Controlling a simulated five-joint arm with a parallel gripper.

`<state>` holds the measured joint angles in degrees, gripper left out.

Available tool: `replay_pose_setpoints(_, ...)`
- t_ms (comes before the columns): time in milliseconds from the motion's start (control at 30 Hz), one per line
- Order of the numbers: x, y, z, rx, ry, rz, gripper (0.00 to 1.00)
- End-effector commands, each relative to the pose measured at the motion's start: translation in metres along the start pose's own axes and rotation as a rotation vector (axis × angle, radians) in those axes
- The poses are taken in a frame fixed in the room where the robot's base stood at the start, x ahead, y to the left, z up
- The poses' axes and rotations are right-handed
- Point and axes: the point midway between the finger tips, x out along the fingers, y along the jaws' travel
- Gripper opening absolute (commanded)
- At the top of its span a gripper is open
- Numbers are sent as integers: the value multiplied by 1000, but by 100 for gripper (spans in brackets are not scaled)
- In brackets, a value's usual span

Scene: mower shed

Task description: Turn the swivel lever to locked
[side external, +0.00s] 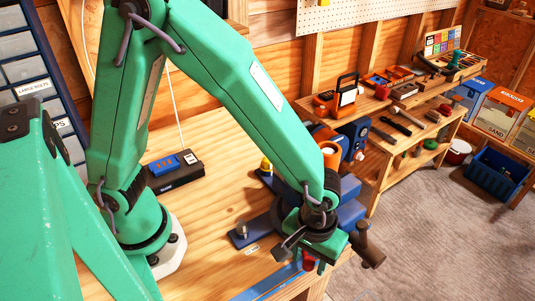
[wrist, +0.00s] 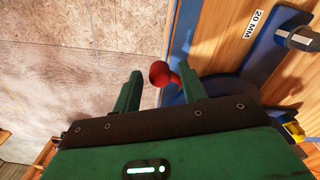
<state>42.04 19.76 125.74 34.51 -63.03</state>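The swivel lever ends in a red ball knob (wrist: 160,73) on a short red stem, at the blue vise-like base (wrist: 222,86) in the wrist view. In the side view the red knob (side external: 309,262) shows below my gripper (side external: 313,259). My gripper (wrist: 159,84) is open; its two green fingers stand apart, with the knob between them in the wrist view. I cannot tell whether either finger touches it. The gripper body hides part of the lever and base. The blue vise (side external: 349,212) stands partly behind my wrist.
A bolt (side external: 242,229) stands on a blue plate beside a label (wrist: 258,21) reading 20 MM. A brown handle (side external: 368,245) juts right of my gripper. A black and blue box (side external: 174,172) is on the bench.

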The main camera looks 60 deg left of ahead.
Motion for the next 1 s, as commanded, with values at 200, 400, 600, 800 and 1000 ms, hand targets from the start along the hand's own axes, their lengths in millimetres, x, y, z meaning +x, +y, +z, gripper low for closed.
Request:
replay_pose_setpoints(200,0,0,0,0,0,-1,0)
replay_pose_setpoints(400,1,-1,0,0,-2,-4,0)
replay_pose_setpoints(600,2,-2,1,3,-3,-7,0)
replay_pose_setpoints(800,3,-3,1,7,-4,-8,0)
replay_pose_setpoints(1000,3,-4,2,14,-4,-7,0)
